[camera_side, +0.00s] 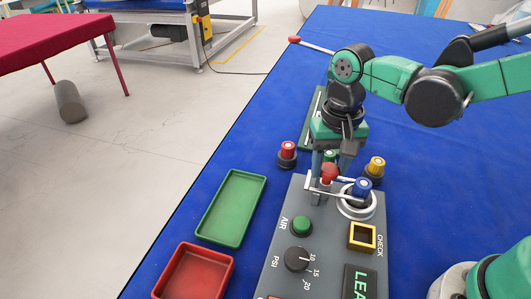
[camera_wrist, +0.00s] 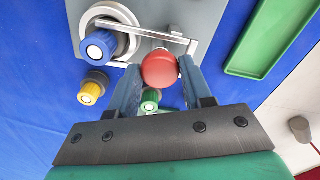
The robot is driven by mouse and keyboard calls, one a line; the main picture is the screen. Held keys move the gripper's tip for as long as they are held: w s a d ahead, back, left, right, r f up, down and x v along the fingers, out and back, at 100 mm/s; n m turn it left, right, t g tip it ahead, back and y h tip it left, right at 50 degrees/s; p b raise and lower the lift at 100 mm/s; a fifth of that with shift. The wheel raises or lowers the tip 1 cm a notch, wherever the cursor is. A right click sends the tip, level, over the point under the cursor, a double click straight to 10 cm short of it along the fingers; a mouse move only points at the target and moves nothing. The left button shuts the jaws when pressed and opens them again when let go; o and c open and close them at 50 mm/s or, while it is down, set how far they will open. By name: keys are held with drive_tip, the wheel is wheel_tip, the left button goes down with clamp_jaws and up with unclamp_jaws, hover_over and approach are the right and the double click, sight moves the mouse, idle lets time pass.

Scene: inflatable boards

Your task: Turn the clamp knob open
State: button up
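A red ball knob (camera_wrist: 160,68) sits at the end of a pale metal clamp arm (camera_wrist: 150,32); the side view also shows the red knob (camera_side: 329,173). My gripper (camera_wrist: 161,82) points down with its two blue fingers on either side of this knob. The fingers look very close to it, but I cannot tell whether both touch. A blue-capped knob (camera_wrist: 98,46) stands beside the round metal ring (camera_wrist: 117,15) at the clamp; the side view shows the blue knob (camera_side: 362,187) right of my fingers. My fingers partly hide the clamp in the side view.
A grey panel (camera_side: 275,262) carries a green button (camera_side: 301,225), a black dial (camera_side: 297,259) and a yellow-framed square (camera_side: 362,237). Red (camera_side: 287,152), yellow (camera_side: 375,167) and green (camera_wrist: 150,100) capped knobs stand near. Green (camera_side: 208,230) and red (camera_side: 165,284) trays lie left.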

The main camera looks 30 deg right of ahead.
clamp_jaws()
drive_tip(key=shift+n, duration=0.3)
drive_tip(key=n, duration=0.3)
drive_tip(key=shift+n, duration=0.3)
drive_tip(key=n, duration=0.4)
drive_tip(key=shift+n, duration=0.3)
drive_tip(key=n, duration=0.9)
drive_tip(key=shift+n, duration=0.3)
